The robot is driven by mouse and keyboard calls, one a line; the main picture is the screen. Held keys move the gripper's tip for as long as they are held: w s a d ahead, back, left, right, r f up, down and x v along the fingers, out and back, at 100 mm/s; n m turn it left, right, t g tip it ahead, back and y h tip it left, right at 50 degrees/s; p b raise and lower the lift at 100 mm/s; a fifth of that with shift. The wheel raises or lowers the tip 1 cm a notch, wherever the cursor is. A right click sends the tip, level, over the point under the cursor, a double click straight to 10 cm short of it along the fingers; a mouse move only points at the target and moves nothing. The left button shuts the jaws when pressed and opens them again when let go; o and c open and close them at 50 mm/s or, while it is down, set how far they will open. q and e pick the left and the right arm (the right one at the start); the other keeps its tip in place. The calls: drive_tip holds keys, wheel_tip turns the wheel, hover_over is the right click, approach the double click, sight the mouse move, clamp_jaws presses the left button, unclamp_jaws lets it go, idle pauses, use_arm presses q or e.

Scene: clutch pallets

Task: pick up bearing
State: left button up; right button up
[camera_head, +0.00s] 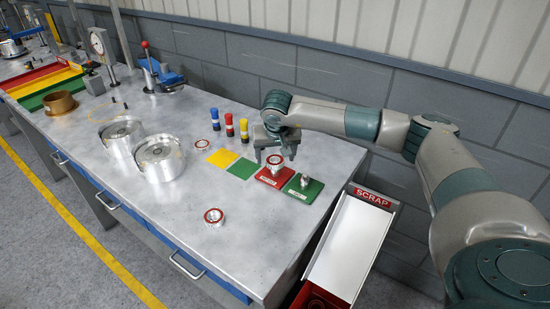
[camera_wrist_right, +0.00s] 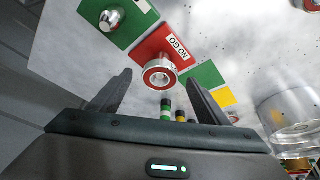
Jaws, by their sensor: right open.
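A bearing with a red ring (camera_head: 275,160) sits on a silver post on the red NO GO pad (camera_head: 265,178). It also shows in the right wrist view (camera_wrist_right: 159,76), between my fingers. My right gripper (camera_head: 275,152) is open above it, one finger on each side, with no clear grip on it. A second red-ringed bearing (camera_head: 214,216) lies alone on the table front. A third (camera_head: 202,144) lies near the yellow pad. My left gripper is not in view.
A green pad with a silver gauge (camera_head: 304,182) is right of the red pad. Yellow (camera_head: 222,158) and green (camera_head: 242,169) pads lie left. Several coloured cylinders (camera_head: 229,125) stand behind. The SCRAP chute (camera_head: 345,245) is at the table's right end. Two silver housings (camera_head: 158,160) stand left.

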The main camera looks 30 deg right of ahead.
drive_tip(key=shift+w+d+f, duration=0.1)
drive_tip(key=shift+w+f, duration=0.15)
drive_tip(key=shift+f, duration=0.4)
drive_tip(key=c, duration=1.4)
drive_tip(key=shift+c, duration=0.2)
drive_tip(key=shift+r, duration=0.1)
